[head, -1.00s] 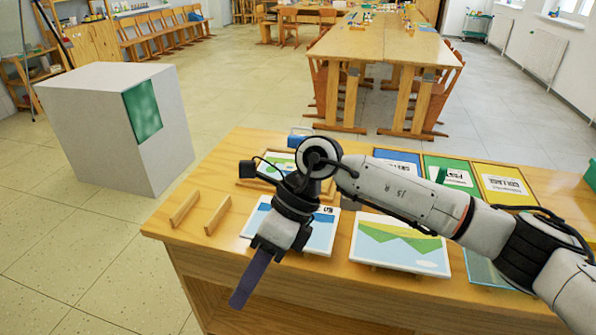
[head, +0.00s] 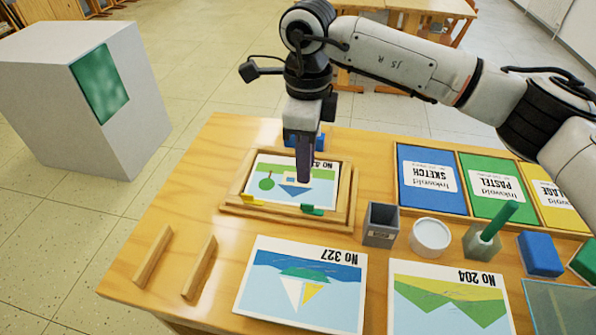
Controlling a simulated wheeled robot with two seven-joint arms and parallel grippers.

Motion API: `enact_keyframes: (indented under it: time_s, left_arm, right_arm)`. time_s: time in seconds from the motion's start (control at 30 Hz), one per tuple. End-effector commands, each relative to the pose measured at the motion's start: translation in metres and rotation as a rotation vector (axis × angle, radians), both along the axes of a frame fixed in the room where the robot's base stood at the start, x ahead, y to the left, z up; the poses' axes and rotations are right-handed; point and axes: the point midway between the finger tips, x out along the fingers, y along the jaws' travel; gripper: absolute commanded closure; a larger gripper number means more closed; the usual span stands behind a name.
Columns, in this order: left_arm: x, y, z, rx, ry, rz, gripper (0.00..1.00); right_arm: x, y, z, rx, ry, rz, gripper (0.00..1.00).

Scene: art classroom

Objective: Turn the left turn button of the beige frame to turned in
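The beige frame (head: 349,190) lies on the wooden table and holds a picture (head: 268,171) of a tree and a boat. On its near bar sit two small turn buttons, a yellow one (head: 251,199) at the left and a green one (head: 312,210) at the right. How far each reaches over the picture is too small to tell. My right gripper (head: 304,178) points down over the right part of the picture, behind the green button, apart from both buttons. Its fingers show edge-on as one dark strip and hide part of the picture. My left gripper is out of view.
Two wooden strips (head: 199,268) stand left. Cards No 327 (head: 300,308) and No 204 (head: 450,300) lie in front. A grey cup (head: 380,224), white jar (head: 430,237), green-handled holder (head: 482,243) and blue block (head: 540,254) stand right. A blue pad (head: 432,180) lies behind them.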

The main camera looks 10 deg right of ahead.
Motion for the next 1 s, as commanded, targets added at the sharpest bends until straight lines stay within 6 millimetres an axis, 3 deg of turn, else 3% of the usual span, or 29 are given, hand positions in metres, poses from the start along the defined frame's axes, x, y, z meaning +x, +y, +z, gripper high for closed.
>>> enact_keyframes:
  time_s: [0.3, 0.6, 1.0]
  left_arm:
    - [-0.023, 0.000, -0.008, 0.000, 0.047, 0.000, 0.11]
    - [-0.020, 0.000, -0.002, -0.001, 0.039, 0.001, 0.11]
    - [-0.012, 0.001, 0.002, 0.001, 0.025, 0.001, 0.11]
  right_arm:
    - [-0.002, 0.000, -0.049, 0.000, 0.006, 0.001, 0.77]
    - [-0.002, 0.000, -0.093, 0.000, 0.003, 0.000, 0.77]
    - [-0.001, 0.000, -0.101, 0.001, 0.001, 0.001, 0.77]
